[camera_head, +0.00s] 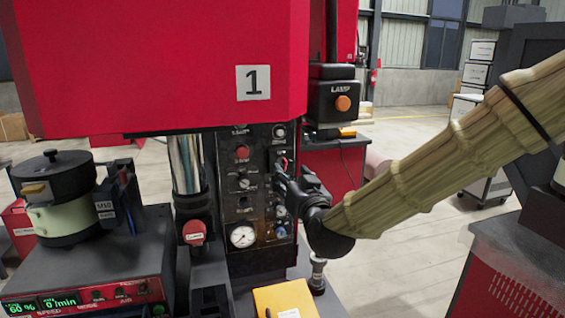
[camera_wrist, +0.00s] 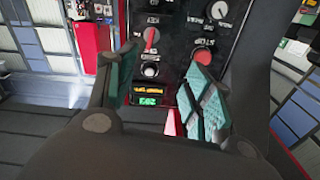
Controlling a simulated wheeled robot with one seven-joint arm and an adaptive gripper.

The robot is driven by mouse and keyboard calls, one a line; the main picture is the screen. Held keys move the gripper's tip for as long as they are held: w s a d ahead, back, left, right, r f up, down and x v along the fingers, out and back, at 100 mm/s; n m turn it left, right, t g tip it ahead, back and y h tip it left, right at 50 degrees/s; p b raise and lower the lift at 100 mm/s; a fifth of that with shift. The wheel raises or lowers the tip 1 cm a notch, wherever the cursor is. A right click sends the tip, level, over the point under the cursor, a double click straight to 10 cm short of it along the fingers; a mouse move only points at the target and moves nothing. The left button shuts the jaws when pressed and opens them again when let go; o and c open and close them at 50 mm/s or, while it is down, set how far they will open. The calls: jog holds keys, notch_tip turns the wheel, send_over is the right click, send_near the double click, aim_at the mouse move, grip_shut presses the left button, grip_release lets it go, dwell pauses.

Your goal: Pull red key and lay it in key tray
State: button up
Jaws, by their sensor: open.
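My gripper (camera_head: 284,187) is in front of the right side of the dark control panel (camera_head: 228,177) on the red press. In the wrist view my gripper (camera_wrist: 164,66) is open, with teal pads and nothing held between them. A slim red piece (camera_wrist: 151,40), which looks like the red key, stands upright on the panel, seen between and beyond the fingertips. A small red piece (camera_head: 283,162) shows just above the gripper in the head view; I cannot tell if it is the same one. I cannot make out the key tray.
A round red knob (camera_wrist: 203,55) is by the right fingertip. A pressure gauge (camera_head: 242,236) is low on the panel. A yellow flat item (camera_head: 285,298) lies below.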

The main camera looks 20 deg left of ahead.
aim_at(286, 167)
jog(key=w+a, duration=0.1)
jog(key=w, duration=0.2)
jog(key=w+a+f, duration=0.1)
jog(key=w+a, duration=0.1)
jog(key=w, duration=0.1)
jog(key=w+a+f, duration=0.1)
jog(key=w, duration=0.3)
jog(key=shift+a, duration=0.2)
jog(key=shift+a+r, duration=0.1)
jog(key=shift+s+r, duration=0.25)
jog(key=shift+w+f, duration=0.15)
jog(key=shift+w, duration=0.1)
jog(key=shift+s, duration=0.15)
